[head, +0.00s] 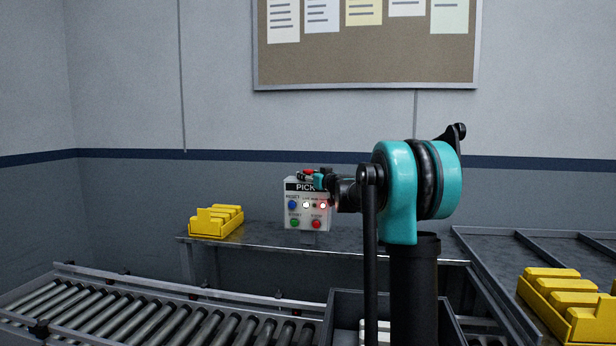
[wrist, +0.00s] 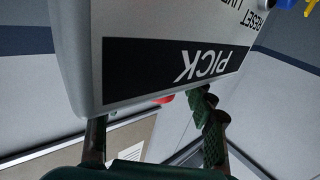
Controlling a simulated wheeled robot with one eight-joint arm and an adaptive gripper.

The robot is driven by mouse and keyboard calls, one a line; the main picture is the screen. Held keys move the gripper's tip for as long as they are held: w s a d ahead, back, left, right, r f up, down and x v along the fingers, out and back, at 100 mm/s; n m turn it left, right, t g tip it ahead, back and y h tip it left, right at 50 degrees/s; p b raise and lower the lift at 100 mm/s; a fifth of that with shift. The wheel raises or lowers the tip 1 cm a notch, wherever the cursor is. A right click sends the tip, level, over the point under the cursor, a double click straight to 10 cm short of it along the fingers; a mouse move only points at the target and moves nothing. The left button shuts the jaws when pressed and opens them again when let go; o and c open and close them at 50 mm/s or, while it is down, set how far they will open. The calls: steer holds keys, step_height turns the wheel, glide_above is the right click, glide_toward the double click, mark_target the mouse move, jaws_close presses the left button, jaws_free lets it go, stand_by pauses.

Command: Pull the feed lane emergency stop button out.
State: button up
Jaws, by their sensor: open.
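A light grey control box (head: 307,211) with a black PICK label stands on the bench in the head view. It fills the upper part of the wrist view (wrist: 90,50), upside down. A red button (wrist: 163,99) shows partly past the box's PICK-label edge; red also shows at the box top in the head view (head: 308,171). I cannot read a feed lane label. My gripper (head: 320,180) is at the box's top. In the wrist view my gripper (wrist: 150,115) is open, with the red button between its fingers' lines; contact cannot be told.
The box front has a blue button (head: 292,204), a green button (head: 294,222), a red button (head: 316,224) and glowing lamps. Yellow bins (head: 216,221) stand left on the bench (head: 255,240), others (head: 565,305) at right. A roller conveyor (head: 150,318) runs in front.

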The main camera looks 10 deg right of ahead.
steer(key=shift+w+a, duration=0.2)
steer(key=shift+w, duration=0.3)
steer(key=c, duration=1.1)
steer(key=shift+r, duration=0.75)
steer(key=shift+c, duration=0.6)
steer(key=o, duration=1.2)
